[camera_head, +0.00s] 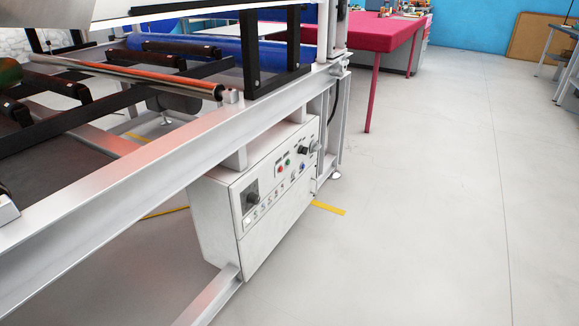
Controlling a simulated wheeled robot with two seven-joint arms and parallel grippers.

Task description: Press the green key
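The green key (287,163) is a small round button on the front panel of a white control box (222,225). The box hangs under the metal frame of a machine, near the middle of the head view. A red button (280,170) sits just left of the green key. Several small switches run along the lower part of the panel. Neither of my grippers is in view.
The machine's metal beam (150,170) runs diagonally above the box, with rollers behind it. A red table (375,32) stands at the back. The grey floor (430,200) to the right is clear.

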